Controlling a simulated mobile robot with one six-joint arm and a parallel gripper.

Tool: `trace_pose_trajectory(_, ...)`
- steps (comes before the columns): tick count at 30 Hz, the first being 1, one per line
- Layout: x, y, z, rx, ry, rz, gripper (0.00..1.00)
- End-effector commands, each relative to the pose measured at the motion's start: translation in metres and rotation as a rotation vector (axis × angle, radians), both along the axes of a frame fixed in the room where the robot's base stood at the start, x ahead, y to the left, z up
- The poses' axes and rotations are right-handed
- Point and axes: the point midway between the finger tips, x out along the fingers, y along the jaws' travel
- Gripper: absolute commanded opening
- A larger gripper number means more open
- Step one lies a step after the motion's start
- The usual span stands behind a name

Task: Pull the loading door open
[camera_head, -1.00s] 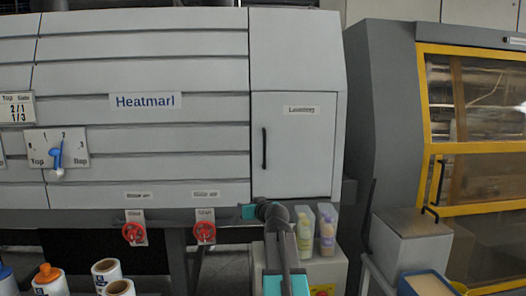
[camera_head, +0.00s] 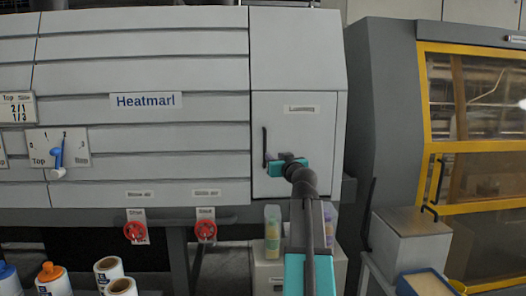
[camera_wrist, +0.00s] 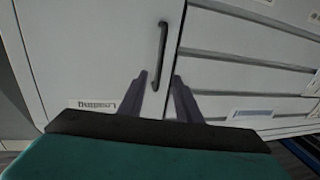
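The loading door (camera_head: 315,145) is a light grey panel on the right part of the white machine, and it looks closed. Its dark vertical bar handle (camera_head: 265,140) is near the door's left edge. My gripper (camera_head: 272,163) is in front of the handle's lower part in the head view. In the wrist view my gripper (camera_wrist: 160,76) has two dark fingers spread apart, with nothing held. The handle (camera_wrist: 162,45) shows there with one end between the fingertips. I cannot tell whether the fingers are around it or still short of it.
Red rotary switches (camera_head: 206,230) sit below the machine panel. Bottles (camera_head: 272,228) stand on a box under the door. A grey bin (camera_head: 410,240) and a yellow-framed machine (camera_head: 480,145) are at the right.

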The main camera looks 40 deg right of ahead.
Motion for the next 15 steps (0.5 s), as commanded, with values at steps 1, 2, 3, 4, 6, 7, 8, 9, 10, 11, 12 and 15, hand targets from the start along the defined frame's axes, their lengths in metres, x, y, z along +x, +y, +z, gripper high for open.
trace_pose_trajectory(1, 0.002, -0.001, 0.001, 0.0, 0.0, 0.0, 0.31)
trace_pose_trajectory(2, 0.003, -0.002, 0.001, 0.0, 0.0, 0.0, 0.31)
trace_pose_trajectory(3, 0.004, -0.003, 0.001, 0.0, 0.001, 0.0, 0.31)
trace_pose_trajectory(4, 0.006, -0.004, 0.001, 0.0, 0.001, 0.0, 0.31)
trace_pose_trajectory(6, 0.01, -0.006, 0.001, 0.002, 0.001, 0.001, 0.31)
trace_pose_trajectory(7, 0.013, -0.007, 0.001, 0.002, 0.001, 0.001, 0.31)
trace_pose_trajectory(8, 0.015, -0.009, 0.001, 0.002, 0.001, 0.001, 0.31)
trace_pose_trajectory(9, 0.018, -0.011, 0.001, 0.002, 0.001, 0.001, 0.31)
trace_pose_trajectory(10, 0.021, -0.012, 0.002, 0.002, 0.001, 0.0, 0.31)
trace_pose_trajectory(11, 0.024, -0.014, 0.002, 0.001, 0.0, 0.0, 0.31)
trace_pose_trajectory(12, 0.027, -0.016, 0.002, 0.001, 0.0, 0.0, 0.31)
trace_pose_trajectory(15, 0.037, -0.021, 0.002, 0.003, 0.001, 0.001, 0.31)
